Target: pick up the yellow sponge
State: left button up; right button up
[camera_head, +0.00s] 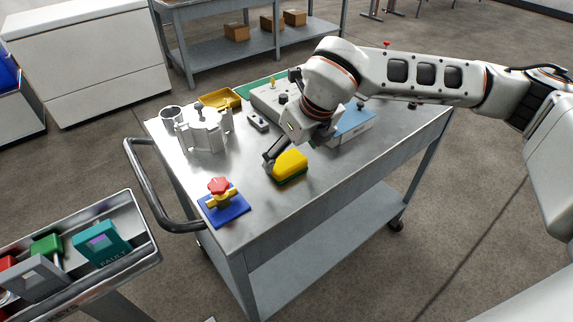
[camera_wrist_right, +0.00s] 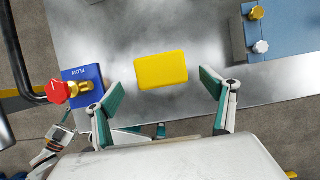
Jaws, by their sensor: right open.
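The yellow sponge (camera_head: 290,162) with a dark green underside lies on the metal cart top (camera_head: 245,210), near its front edge. In the right wrist view the sponge (camera_wrist_right: 161,70) lies flat, just beyond and between the two spread fingers. My right gripper (camera_head: 275,152) is open and empty, low over the cart at the sponge's left side in the head view. The open fingers also show in the right wrist view (camera_wrist_right: 162,95). Whether a finger touches the sponge cannot be told.
A blue plate with a red-knobbed valve (camera_head: 220,188) sits left of the sponge. A bin of colored parts (camera_head: 80,250) is at lower left. Bare cart top lies around the sponge.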

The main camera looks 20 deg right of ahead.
aim_at(286, 160)
jog(key=x, duration=0.5)
jog(key=shift+w+r, duration=0.1)
jog(key=shift+w, duration=0.1)
jog(key=c, duration=1.1)
jog(key=shift+c, duration=0.2)
jog(key=shift+r, duration=0.2)
notch_tip(286, 160, up, 20)
jog(key=p, duration=0.1)
jog(key=shift+o, duration=0.3)
jog(key=shift+f, duration=0.15)
